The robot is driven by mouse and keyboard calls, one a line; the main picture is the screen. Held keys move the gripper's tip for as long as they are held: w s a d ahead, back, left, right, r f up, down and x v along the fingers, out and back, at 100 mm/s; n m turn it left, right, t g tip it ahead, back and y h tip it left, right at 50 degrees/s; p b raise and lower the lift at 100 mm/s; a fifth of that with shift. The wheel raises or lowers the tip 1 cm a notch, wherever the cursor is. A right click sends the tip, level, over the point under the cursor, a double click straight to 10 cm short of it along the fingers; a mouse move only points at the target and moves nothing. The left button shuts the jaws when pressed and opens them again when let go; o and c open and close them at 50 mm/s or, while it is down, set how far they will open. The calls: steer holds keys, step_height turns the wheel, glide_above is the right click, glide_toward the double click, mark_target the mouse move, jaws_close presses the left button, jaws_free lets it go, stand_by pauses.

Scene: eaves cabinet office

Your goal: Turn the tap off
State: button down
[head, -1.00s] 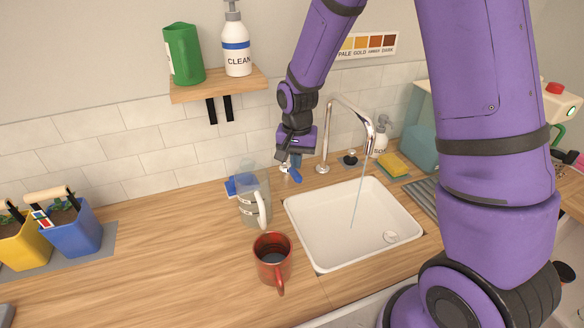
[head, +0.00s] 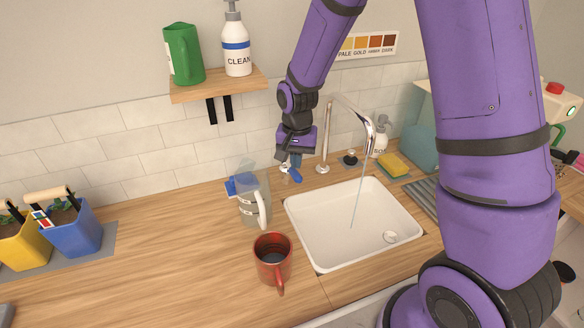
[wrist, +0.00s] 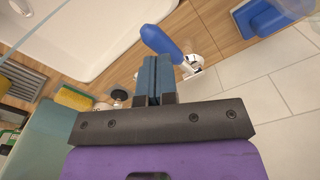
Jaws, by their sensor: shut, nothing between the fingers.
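The chrome gooseneck tap (head: 338,98) stands behind the sink, and a thin stream of water (head: 358,195) runs from its spout into the white basin (head: 330,238). A blue lever (head: 296,176) on a pale metal base sits on the counter left of the spout's foot. In the wrist view the blue lever (wrist: 160,39) lies just beyond my fingertips, and its base (wrist: 197,64) is to their right. My gripper (head: 288,166) is shut and empty, pointing down close beside the lever. In the wrist view its blue-grey fingers (wrist: 155,78) are together. I cannot tell whether they touch the lever.
A clear jug with a white handle (head: 264,208) and a red mug (head: 272,262) stand left of the sink. A yellow sponge (head: 392,164) and soap bottle (head: 381,135) are to the right. A shelf (head: 215,84) hangs above.

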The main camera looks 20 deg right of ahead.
mark_target(296, 173)
stand_by(0.6)
steer(key=shift+f, duration=1.65)
steer(key=shift+r, duration=3.55)
steer(key=shift+r, duration=0.2)
steer(key=s+d+r+n+t, duration=0.1)
steer(key=s+d+r+n, duration=0.1)
steer(key=s+r, duration=0.45)
steer(key=s+d+r+n+t, duration=0.15)
steer(key=s+r, duration=0.25)
steer(key=r, duration=0.6)
steer(key=s+d+r+n+t, duration=0.1)
steer(key=s+r, duration=0.2)
steer(key=s, duration=0.4)
steer(key=s+d+r+n+t, duration=0.1)
steer(key=s+d+r, duration=0.1)
steer(key=s, duration=0.6)
steer(key=shift+s+d+r+t, duration=0.25)
steer(key=shift+r+t, duration=0.1)
steer(key=shift+r, duration=0.55)
